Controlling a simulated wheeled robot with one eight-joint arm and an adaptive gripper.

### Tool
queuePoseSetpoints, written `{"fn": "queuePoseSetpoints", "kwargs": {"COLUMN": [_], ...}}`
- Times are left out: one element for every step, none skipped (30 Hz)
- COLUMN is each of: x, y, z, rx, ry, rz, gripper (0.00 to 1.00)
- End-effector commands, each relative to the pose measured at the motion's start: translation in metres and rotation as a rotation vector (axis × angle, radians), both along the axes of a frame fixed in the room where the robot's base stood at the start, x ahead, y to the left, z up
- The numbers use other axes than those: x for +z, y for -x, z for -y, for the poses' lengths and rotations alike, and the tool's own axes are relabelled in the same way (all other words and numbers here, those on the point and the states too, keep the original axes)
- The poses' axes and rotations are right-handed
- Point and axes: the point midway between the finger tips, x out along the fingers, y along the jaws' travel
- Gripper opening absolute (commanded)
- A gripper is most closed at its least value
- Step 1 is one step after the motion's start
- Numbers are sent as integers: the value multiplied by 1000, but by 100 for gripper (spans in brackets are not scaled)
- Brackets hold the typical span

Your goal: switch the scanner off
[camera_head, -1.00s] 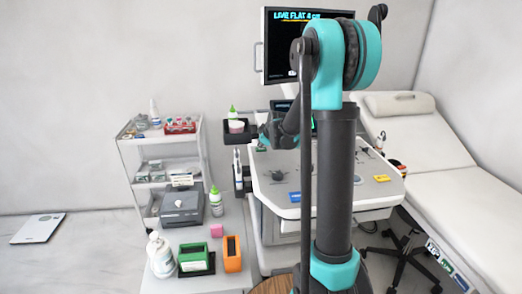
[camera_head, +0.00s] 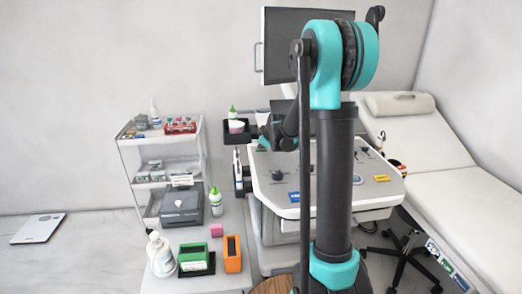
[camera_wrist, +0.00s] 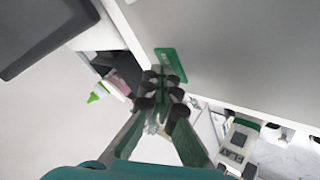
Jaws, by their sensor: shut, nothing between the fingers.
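The scanner is a white cart with a control console (camera_head: 335,195) and a monitor (camera_head: 281,45) above it. The monitor is blank grey, with no text on it. The small screen (camera_head: 283,112) above the console is also plain grey. In the wrist view my gripper (camera_wrist: 162,78) is shut and empty, its fingertips close to a green part (camera_wrist: 170,64) on a pale panel (camera_wrist: 220,45). I cannot tell whether they touch it. In the head view my arm hides part of the scanner, and my fingertips are not clearly seen.
A black side holder (camera_head: 237,135) with a green-capped bottle is left of the scanner. A white trolley (camera_head: 160,160) stands further left. A front table (camera_head: 205,284) carries a pump bottle, green and orange boxes. An exam couch (camera_head: 440,170) is at right.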

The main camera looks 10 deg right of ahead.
Motion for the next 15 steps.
{"fn": "queuePoseSetpoints", "kwargs": {"x": [-1, -1, -1, -1, -1, -1, -1, -1, -1, 0, 0, 1, 2, 3, 4], "y": [0, 0, 0, 0, 0, 0, 0, 0, 0, 0, 0, 0, 0, 0, 0], "z": [0, 0, 0, 0, 0, 0, 0, 0, 0, 0, 0, 0, 0, 0, 0], "rx": [0, 0, 0, -1, -1, -1, -1, -1, -1, -1, -1, -1, -1, -1, -1], "ry": [0, 0, 0, 1, 1, 1, 1, 1, 1, 1, 1, 1, 1, 1, 1], "rz": [0, 0, 0, -1, -1, -1, -1, -1, -1, -1, -1, -1, -1, -1, -1], "gripper": [0, 0, 0, 0, 0, 0, 0, 0, 0, 0, 0, 0, 0, 0, 0]}}
